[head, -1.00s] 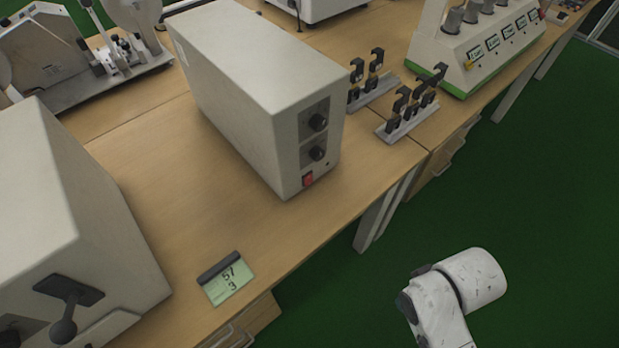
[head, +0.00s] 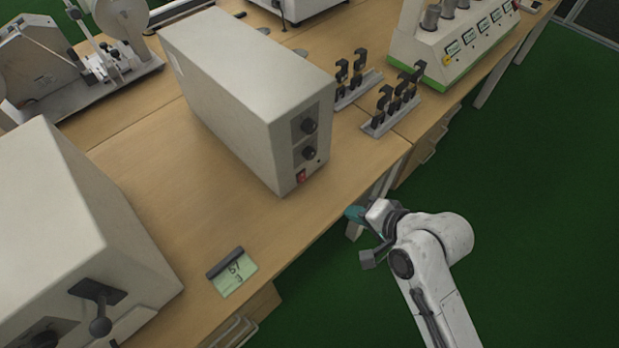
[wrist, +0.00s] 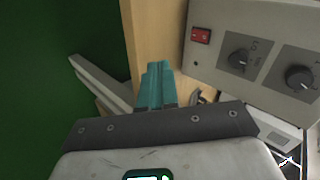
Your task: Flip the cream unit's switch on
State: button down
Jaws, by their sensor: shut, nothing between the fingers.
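The cream unit (head: 235,85) is a tall box on the wooden bench, its narrow front facing the bench's front edge. That front carries two black knobs and, low down, a red switch (head: 301,176). In the wrist view the red switch (wrist: 201,36) sits in the upper middle, beside the knobs on the unit's front panel (wrist: 262,18). My gripper (head: 354,213) is off the bench's front edge, to the right of and below the switch, apart from it. In the wrist view its teal fingers (wrist: 156,82) are shut and empty. I cannot tell the switch's position.
A second cream box (head: 85,240) with a black lever stands at the left. Black hooked holders (head: 392,105) stand right of the unit. Open floor (head: 530,220) lies right.

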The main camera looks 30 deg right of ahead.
aim_at(302, 177)
jog(key=shift+w+a+r+m+t, duration=0.25)
jog(key=shift+w+r+m+t, duration=0.45)
jog(key=shift+w+r+m, duration=0.35)
jog(key=shift+s, duration=0.1)
jog(key=x, duration=1)
jog(key=shift+a+p, duration=0.15)
jog(key=shift+p, duration=0.15)
jog(key=shift+w+a, duration=0.15)
jog(key=shift+w, duration=0.45)
jog(key=shift+w+a, duration=0.15)
jog(key=shift+w, duration=0.45)
jog(key=shift+w+a+f, duration=0.15)
jog(key=shift+w+a, duration=0.1)
jog(key=shift+w, duration=0.35)
jog(key=shift+f, duration=0.1)
